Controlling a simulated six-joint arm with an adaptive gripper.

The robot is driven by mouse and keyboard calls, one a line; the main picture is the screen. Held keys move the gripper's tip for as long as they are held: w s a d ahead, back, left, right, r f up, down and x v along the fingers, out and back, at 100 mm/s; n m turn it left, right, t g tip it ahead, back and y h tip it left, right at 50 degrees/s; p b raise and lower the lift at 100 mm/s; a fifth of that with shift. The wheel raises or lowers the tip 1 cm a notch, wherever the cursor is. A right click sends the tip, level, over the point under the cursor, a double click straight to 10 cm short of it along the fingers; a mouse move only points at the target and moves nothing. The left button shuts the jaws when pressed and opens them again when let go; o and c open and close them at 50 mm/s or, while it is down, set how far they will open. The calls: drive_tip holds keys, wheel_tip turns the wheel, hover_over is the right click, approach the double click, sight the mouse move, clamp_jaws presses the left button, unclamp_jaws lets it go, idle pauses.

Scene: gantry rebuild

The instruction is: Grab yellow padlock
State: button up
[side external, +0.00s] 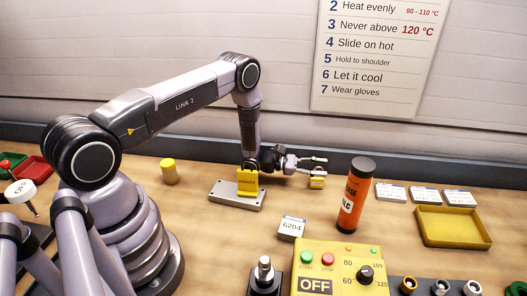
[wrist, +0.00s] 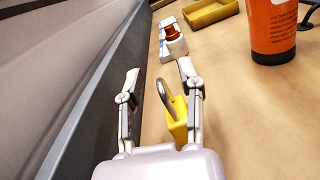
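A small yellow padlock (side external: 317,183) is at my gripper's fingers in the side view. The wrist view shows its yellow body (wrist: 178,128) and grey metal shackle (wrist: 165,95) between the two fingers, closer to the right one. My gripper (side external: 322,166) reaches out low over the bench. In the wrist view its fingers (wrist: 159,70) stand apart, with a clear gap between the left finger and the padlock.
An orange cylinder (side external: 355,200) stands to the right, with white labelled boxes (side external: 425,195) and a yellow tray (side external: 455,228) beyond it. A small white 6204 box (side external: 291,228) and a yellow control box (side external: 340,265) are nearer the camera. The wall runs close behind.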

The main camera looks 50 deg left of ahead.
clamp_jaws()
drive_tip(key=shift+r, duration=0.1)
idle(0.4)
